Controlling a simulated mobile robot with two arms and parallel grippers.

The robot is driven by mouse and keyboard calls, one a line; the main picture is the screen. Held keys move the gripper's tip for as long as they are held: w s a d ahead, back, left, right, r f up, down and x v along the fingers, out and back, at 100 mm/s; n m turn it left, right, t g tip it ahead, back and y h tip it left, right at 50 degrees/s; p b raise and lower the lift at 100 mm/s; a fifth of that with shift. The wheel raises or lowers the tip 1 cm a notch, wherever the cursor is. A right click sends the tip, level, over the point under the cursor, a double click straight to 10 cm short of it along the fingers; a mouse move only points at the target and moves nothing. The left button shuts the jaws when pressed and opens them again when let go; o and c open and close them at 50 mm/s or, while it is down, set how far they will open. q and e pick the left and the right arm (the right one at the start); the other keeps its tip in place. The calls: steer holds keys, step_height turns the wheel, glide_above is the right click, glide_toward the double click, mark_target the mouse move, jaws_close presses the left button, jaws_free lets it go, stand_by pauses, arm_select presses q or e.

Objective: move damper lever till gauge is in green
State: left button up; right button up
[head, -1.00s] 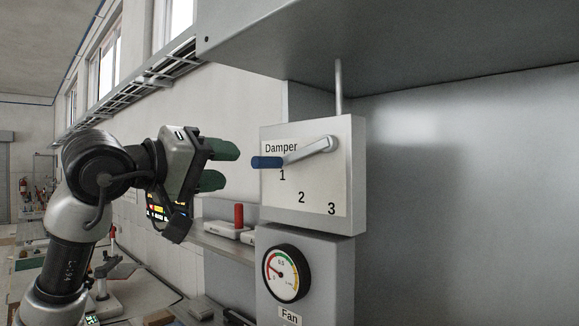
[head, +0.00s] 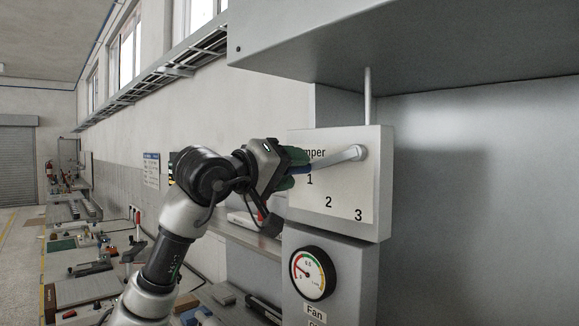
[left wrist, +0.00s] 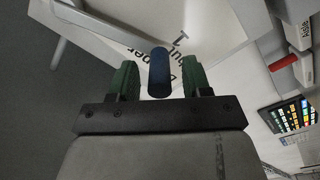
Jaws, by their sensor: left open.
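The damper lever (head: 340,157) is a grey metal arm on a panel (head: 350,200) marked 1, 2 and 3. It points left, near mark 1, and ends in a blue handle (head: 305,168). My left gripper (head: 298,167) is at the handle with its green fingers open. In the left wrist view, the blue handle (left wrist: 158,75) lies between the spread fingers, with gaps on both sides. The round gauge (head: 308,272) below the panel has a coloured rim; its needle seems to point left, toward the red part. My right gripper is out of view.
A metal hood (head: 420,45) overhangs the panel. A shelf (head: 240,237) with a white device lies below my left arm. Benches with tools (head: 85,265) run along the wall at left. The area right of the panel is clear.

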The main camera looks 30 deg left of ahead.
arm_select(q)
steer(key=shift+w, duration=0.1)
steer(key=c, duration=0.4)
jaws_close()
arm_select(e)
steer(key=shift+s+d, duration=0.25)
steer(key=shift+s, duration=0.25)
arm_select(q)
steer(key=shift+f, duration=0.1)
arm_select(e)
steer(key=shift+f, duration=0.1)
